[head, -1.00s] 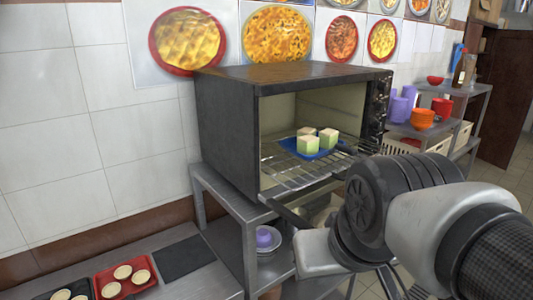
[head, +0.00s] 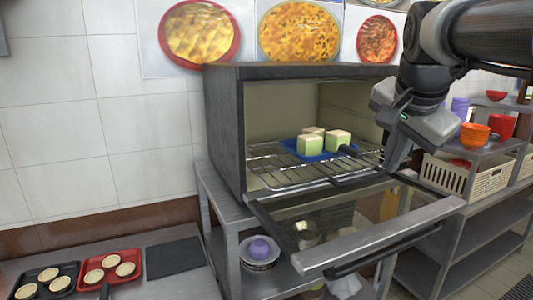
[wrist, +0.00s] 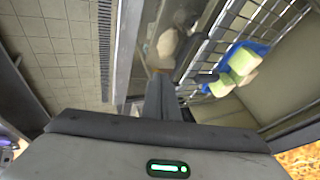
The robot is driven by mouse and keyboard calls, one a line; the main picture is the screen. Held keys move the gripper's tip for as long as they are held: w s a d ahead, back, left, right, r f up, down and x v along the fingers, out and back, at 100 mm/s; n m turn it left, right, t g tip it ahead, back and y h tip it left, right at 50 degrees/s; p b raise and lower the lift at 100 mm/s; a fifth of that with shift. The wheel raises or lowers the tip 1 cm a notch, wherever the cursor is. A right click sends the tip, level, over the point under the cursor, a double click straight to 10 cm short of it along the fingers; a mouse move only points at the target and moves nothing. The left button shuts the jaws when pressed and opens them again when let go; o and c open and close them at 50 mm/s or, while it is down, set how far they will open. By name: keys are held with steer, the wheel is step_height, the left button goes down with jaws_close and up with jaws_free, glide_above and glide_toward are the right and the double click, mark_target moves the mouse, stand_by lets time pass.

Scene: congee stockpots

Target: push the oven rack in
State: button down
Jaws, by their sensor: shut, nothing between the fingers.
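The oven (head: 224,125) is a dark box with an open front, and its door (head: 385,236) hangs lowered outward. The wire oven rack (head: 268,172) sits inside at low height, its front edge near the oven mouth and above the door. A blue tray (head: 318,157) with three green-and-white cubes (head: 310,144) rests on it. The rack also shows in the wrist view (wrist: 217,30), beyond my fingers. My gripper (head: 393,165) is shut and empty, pointing down near the right side of the oven mouth, apart from the rack. The fingertips (wrist: 161,82) show in the wrist view.
A steel table (head: 225,208) bears the oven. A purple-and-white bowl stack (head: 259,252) stands on its lower shelf. A red tray (head: 122,257) of tarts lies at lower left. Shelves with a beige basket (head: 446,176) and orange bowls (head: 474,135) stand at right.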

steer(key=x, duration=0.6)
steer(key=shift+a+f, duration=0.1)
steer(key=w, duration=0.2)
steer(key=w+a+f, duration=0.1)
steer(key=shift+w+a, duration=0.1)
steer(key=shift+w, duration=0.35)
steer(key=w+a+p, duration=0.2)
steer(key=w, duration=0.3)
steer(key=w+a+p, duration=0.2)
steer(key=w, duration=0.4)
steer(key=w+a+p, duration=0.2)
steer(key=w+p, duration=0.1)
steer(key=w, duration=0.2)
steer(key=shift+w+a, duration=0.1)
steer(key=shift+w, duration=0.25)
steer(key=shift+w+a+r, duration=0.1)
steer(key=shift+w, duration=0.05)
steer(key=shift+r, duration=0.1)
